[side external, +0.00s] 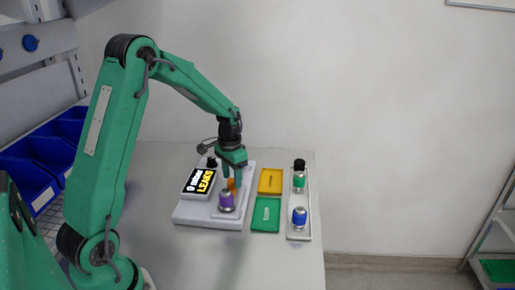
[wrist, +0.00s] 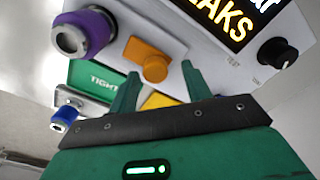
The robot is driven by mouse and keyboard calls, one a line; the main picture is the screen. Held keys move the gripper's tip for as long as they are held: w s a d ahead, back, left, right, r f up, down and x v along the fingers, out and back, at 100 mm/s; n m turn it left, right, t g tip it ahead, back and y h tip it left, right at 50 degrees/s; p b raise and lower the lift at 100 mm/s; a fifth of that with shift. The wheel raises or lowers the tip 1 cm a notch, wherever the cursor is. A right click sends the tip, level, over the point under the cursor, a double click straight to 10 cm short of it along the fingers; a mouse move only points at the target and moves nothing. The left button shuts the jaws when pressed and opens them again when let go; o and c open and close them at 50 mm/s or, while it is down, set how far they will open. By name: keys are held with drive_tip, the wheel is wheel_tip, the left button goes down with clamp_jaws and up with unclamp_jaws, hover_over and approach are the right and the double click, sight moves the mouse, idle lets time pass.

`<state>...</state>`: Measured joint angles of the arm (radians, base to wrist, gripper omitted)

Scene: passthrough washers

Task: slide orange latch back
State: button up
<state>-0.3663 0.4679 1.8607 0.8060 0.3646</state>
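The orange latch (wrist: 146,58) is a flat plate with a round knob, set on the pale test fixture (wrist: 200,75). It also shows as a small orange patch in the side view (side external: 231,184), partly hidden by my gripper (side external: 232,176). In the wrist view my gripper (wrist: 160,72) is open, with its two green fingers on either side of the knob and visible gaps between. Whether a finger touches the latch, I cannot tell. A purple fitting (side external: 226,201) with a metal end stands on the fixture beside the latch; it also shows in the wrist view (wrist: 84,33).
A display reading "LEAKS" (side external: 199,181) and a black dial (wrist: 278,53) are on the fixture. To its right lie a yellow tray (side external: 270,181), a green tray (side external: 265,217) and a rack (side external: 291,228) with green-banded (side external: 299,180) and blue-banded (side external: 300,217) fittings. The table front is clear.

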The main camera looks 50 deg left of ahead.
sight(232, 180)
drive_tip(key=shift+r, duration=0.15)
wheel_tip(232, 180, up, 7)
drive_tip(key=shift+r, duration=0.25)
idle(0.5)
drive_tip(key=shift+s+d+r, duration=0.2)
drive_tip(key=shift+d+r, duration=0.15)
drive_tip(key=shift+r, duration=0.05)
drive_tip(key=s+d+r+t, duration=0.2)
drive_tip(key=s+d+r, duration=0.5)
drive_tip(key=d+r, duration=0.1)
drive_tip(key=s+d+t, duration=0.1)
drive_tip(key=s+d, duration=0.2)
drive_tip(key=s, duration=0.3)
drive_tip(key=s+d+r+t, duration=0.1)
drive_tip(key=s+d+t, duration=0.1)
drive_tip(key=s+d, duration=0.2)
drive_tip(key=shift+s+d+r+t, duration=0.15)
drive_tip(key=shift+s+r+t, duration=0.15)
drive_tip(key=shift+s, duration=0.7)
